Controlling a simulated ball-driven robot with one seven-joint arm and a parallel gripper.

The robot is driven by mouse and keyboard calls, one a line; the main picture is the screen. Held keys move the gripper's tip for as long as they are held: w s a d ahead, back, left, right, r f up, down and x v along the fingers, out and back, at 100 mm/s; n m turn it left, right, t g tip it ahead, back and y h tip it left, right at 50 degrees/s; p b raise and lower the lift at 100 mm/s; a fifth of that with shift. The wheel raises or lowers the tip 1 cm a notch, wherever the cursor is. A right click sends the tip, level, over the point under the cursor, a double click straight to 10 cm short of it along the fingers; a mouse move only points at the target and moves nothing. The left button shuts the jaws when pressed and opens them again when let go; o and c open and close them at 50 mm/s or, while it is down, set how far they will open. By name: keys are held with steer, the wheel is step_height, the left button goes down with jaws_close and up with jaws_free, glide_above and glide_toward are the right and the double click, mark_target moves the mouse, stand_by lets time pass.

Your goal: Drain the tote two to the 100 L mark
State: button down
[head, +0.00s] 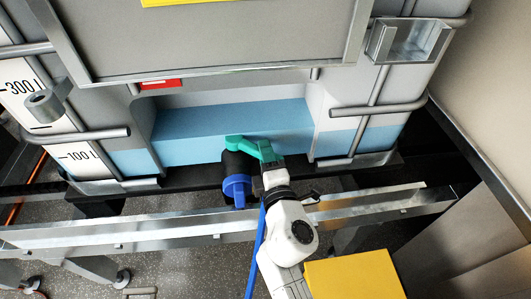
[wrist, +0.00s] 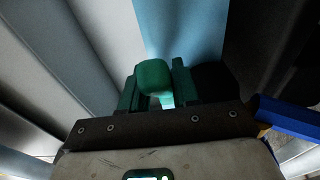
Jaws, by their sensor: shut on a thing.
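The tote (head: 230,50) is a grey container in a metal cage, with pale blue liquid (head: 220,135) showing in its lower part. A white scale at its left carries the 100 L mark (head: 77,156) and a 300 L mark (head: 22,87). The liquid's top edge shows close to the 100 L mark; I cannot tell the exact gap. The outlet valve (head: 238,172) at the bottom front is black with a blue end and a green handle (head: 236,142). My gripper (head: 265,151) is shut on the handle, which also shows between the fingers in the wrist view (wrist: 153,78).
A metal rail (head: 120,230) crosses in front of the tote, below the valve. A yellow block (head: 353,275) stands at the lower right. A metal bracket (head: 409,42) is on the cage at the upper right. A steel panel (head: 460,240) is at the right.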

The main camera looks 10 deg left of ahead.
steer(key=shift+w+d+r+n+y+p, duration=0.3)
steer(key=shift+n+y+p, duration=0.2)
steer(key=shift+p, duration=0.65)
steer(key=shift+w+f+n+g+y+p, duration=0.1)
steer(key=shift+w+n+g+y+p, duration=0.45)
steer(key=shift+n+g+y+p, duration=0.55)
steer(key=shift+w+f+n+g+y+p, duration=0.15)
steer(key=shift+w+n+g+y+p, duration=0.4)
steer(key=shift+p, duration=0.95)
steer(key=shift+w+f+n+g+y+p, duration=0.1)
steer(key=shift+w+n+g+y+p, duration=0.55)
steer(key=shift+y+p, duration=0.65)
steer(key=shift+s, duration=0.1)
steer(key=c, duration=0.9)
jaws_free()
steer(key=v, duration=1)
steer(key=shift+s+d+r+p, duration=0.1)
steer(key=shift+s+d+p, duration=0.2)
steer(key=shift+p, duration=0.05)
